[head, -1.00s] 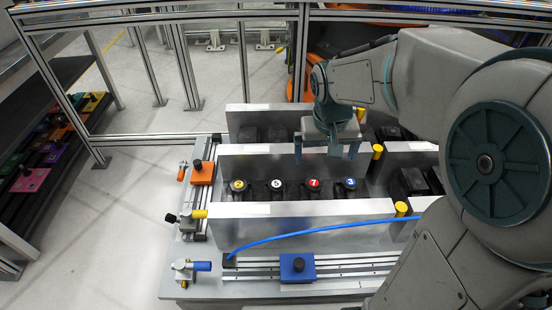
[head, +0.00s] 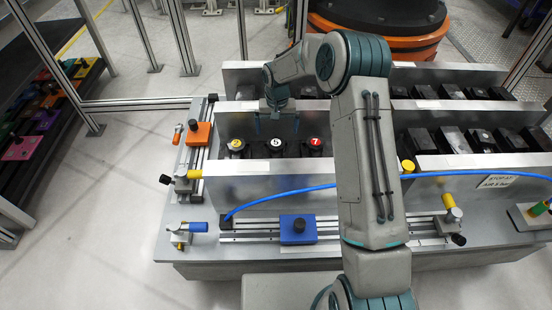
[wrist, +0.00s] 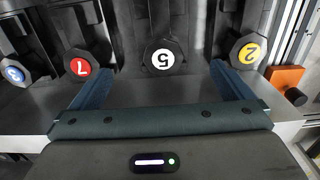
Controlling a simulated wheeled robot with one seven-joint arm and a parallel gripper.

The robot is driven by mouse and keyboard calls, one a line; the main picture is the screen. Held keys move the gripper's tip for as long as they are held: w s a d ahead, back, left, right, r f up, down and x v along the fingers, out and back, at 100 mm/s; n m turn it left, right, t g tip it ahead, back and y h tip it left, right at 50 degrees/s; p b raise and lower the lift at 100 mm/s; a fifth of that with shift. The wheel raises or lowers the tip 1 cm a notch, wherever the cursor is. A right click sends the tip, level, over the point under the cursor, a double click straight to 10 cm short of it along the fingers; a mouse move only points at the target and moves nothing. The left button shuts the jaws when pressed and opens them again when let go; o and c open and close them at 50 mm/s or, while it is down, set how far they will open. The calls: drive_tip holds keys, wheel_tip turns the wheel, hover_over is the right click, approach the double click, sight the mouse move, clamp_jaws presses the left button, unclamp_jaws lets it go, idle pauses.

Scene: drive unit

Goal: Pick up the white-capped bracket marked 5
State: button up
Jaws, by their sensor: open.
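The white-capped bracket marked 5 (head: 276,146) is a dark part in the near trough, between the yellow-capped bracket (head: 236,147) and the red-capped bracket marked 7 (head: 315,146). My gripper (head: 277,130) is above and just behind it in the head view. In the wrist view the white cap (wrist: 162,57) lies between my two open fingers, a little beyond the gripper (wrist: 160,82). Nothing is held. The wrist view also shows the yellow cap marked 2 (wrist: 248,52), the red cap marked 7 (wrist: 81,66) and a blue cap (wrist: 14,74).
Metal walls (head: 300,183) run in front of and behind the row. A blue hose (head: 275,198) crosses the front wall. A blue block (head: 298,229) sits on the front rail and an orange block (head: 198,133) on the left one. Several dark parts fill the right troughs.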

sight(276, 148)
drive_tip(key=f, duration=1.3)
drive_tip(key=shift+a+f+b, duration=0.2)
drive_tip(key=shift+f+b, duration=0.2)
drive_tip(key=c, duration=1.5)
drive_tip(key=shift+r, duration=0.15)
drive_tip(key=shift+c, duration=1.2)
